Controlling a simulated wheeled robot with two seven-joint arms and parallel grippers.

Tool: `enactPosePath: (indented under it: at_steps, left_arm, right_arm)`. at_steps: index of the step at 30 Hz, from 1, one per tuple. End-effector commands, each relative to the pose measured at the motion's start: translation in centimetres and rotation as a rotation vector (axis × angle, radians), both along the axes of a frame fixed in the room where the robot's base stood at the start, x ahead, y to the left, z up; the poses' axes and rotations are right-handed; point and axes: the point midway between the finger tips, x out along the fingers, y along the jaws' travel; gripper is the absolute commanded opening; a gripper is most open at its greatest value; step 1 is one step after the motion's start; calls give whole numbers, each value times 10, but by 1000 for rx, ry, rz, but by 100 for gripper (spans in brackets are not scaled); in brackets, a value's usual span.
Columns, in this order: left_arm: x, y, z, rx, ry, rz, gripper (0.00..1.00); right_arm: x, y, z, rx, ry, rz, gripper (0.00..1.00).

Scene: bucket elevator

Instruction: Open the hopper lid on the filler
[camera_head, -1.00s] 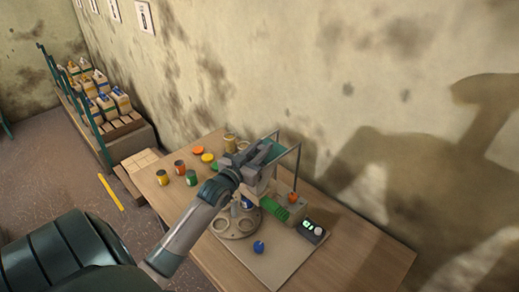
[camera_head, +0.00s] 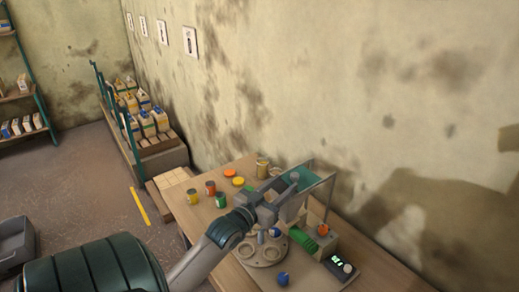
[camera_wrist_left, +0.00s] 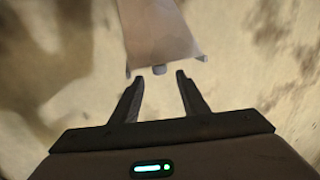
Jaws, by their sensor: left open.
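The filler (camera_head: 265,249) stands on the wooden table, with a round grey plate at its base and a green ribbed part on its right. My left gripper (camera_head: 288,187) is at the upper part of the filler and hides much of the hopper. Whether this panel is the hopper lid I cannot tell for sure. My right gripper is out of view.
A teal panel on thin posts (camera_head: 305,179) rises behind the gripper. A blue ball (camera_head: 282,279) and a control box with a green display (camera_head: 340,266) are near the front. The wall is close behind.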

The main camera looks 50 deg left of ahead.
Motion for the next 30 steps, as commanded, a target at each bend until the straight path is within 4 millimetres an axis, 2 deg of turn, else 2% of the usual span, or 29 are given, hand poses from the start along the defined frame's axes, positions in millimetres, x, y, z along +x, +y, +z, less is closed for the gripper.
enactPosePath:
  at_steps: [1, 9, 15, 21, 30]
  left_arm:
    - [-11, -2, -5, 0, 2, 0, 41]
    - [-61, -9, -4, 1, 1, 0, 41]
    - [-89, -12, -3, 1, 1, 1, 41]
    - [-102, -14, -1, -1, 0, 0, 41]
    - [-105, -15, 0, 0, 0, 0, 41]
  right_arm:
    - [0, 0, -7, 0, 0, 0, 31]
    - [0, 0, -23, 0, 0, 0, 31]
    - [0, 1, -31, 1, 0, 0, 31]
    - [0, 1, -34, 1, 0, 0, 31]
    - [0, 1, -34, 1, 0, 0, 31]
